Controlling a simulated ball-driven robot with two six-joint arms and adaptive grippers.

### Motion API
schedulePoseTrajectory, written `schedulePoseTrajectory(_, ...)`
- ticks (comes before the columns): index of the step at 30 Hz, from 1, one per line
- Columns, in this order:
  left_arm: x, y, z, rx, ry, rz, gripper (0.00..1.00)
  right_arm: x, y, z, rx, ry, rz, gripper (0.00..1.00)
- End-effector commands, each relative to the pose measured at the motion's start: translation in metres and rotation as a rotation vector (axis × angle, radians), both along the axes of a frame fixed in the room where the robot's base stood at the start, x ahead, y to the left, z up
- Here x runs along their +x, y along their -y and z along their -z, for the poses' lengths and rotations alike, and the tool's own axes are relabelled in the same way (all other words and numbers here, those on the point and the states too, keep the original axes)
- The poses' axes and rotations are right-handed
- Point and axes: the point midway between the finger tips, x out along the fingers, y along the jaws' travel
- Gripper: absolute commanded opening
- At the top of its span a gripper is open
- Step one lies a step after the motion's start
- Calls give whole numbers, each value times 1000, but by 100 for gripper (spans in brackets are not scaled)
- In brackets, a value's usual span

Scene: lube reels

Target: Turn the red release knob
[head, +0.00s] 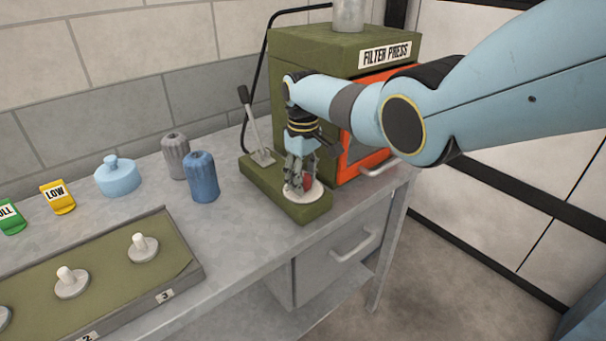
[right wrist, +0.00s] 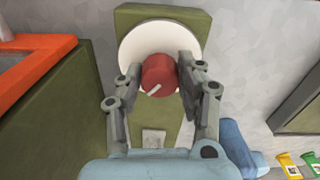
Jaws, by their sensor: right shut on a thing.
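The red release knob (right wrist: 158,76) sits on a round white plate (right wrist: 133,47) on the green base of the filter press. A pale pointer line on the knob slants toward the lower left in the right wrist view. My right gripper (right wrist: 160,70) is shut on the knob, with a finger on each side of it. In the head view my right gripper (head: 300,183) points down at the front of the base and hides most of the knob. The filter press (head: 300,62) is a green box with an orange-red door frame. My left gripper is not in view.
A grey lever (head: 254,128) stands on the base behind the knob. Blue (head: 202,178) and grey (head: 174,157) ribbed cylinders and a light blue lidded pot (head: 117,177) stand left of it. A green tray (head: 187,262) with white pegs lies at the front left.

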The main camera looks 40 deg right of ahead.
Motion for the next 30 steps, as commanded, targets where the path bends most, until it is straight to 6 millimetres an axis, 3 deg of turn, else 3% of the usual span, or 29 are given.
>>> schedulePoseTrajectory(9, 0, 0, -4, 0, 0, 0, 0, 1, 0, -1, -2, 2, 112, 5)
schedulePoseTrajectory(25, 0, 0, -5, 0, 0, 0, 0, 1, 0, -1, -1, 2, 132, 5)
schedulePoseTrajectory(26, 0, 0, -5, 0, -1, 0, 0, 1, 1, -1, -1, 2, 132, 41)
schedulePoseTrajectory(30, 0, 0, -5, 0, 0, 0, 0, 1, 0, -1, -1, 2, 131, 59)
